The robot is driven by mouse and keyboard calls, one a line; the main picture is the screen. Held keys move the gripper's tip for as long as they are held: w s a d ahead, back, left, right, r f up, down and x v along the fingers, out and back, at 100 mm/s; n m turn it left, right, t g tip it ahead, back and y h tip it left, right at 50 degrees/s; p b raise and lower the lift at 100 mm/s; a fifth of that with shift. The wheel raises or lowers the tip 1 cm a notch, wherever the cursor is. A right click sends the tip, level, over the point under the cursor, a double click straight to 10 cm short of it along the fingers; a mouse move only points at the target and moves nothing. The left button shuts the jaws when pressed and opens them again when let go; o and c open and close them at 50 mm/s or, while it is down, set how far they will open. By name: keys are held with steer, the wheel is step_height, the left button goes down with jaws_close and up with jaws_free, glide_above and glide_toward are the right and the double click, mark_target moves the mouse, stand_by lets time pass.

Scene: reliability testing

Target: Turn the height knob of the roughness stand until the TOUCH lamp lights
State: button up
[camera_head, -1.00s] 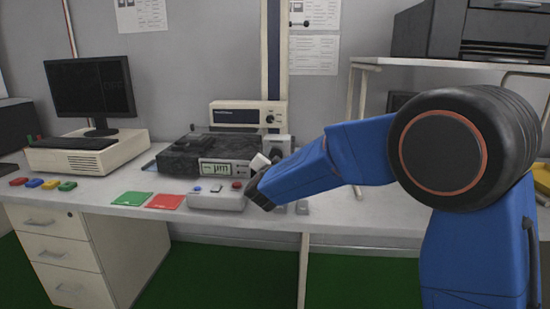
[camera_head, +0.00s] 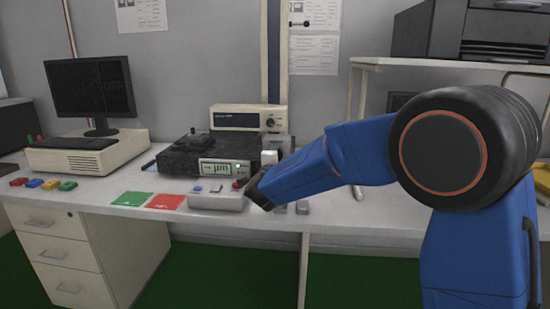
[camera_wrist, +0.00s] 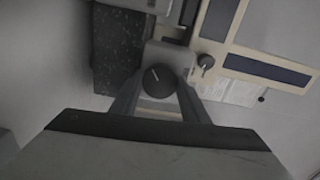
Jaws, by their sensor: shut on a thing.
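The roughness stand has a dark speckled base (camera_head: 176,159) and a grey post (camera_head: 278,142) at its right. In the wrist view the round black height knob (camera_wrist: 158,79) with a white pointer line sits between the two fingers of my gripper (camera_wrist: 158,92), which is shut on it. The pointer tilts to the upper left. In the head view my gripper (camera_head: 270,160) is in front of the post and the knob is hidden. The front display panel (camera_head: 222,168) shows a reading. A small green lamp (camera_head: 238,164) glows on it; its label is too small to read.
A grey control box (camera_head: 216,201) with a red and a blue button stands just left of my wrist. Green (camera_head: 131,199) and red (camera_head: 164,202) cards lie to its left. A cream instrument (camera_head: 248,117) stands behind, and a computer monitor (camera_head: 90,86) stands at the left.

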steer(key=shift+f+m, duration=0.1)
steer(key=shift+m, duration=0.6)
steer(key=o, duration=1.1)
steer(key=shift+c, duration=0.2)
steer(key=s, duration=1.7)
steer(key=shift+s+a, duration=0.25)
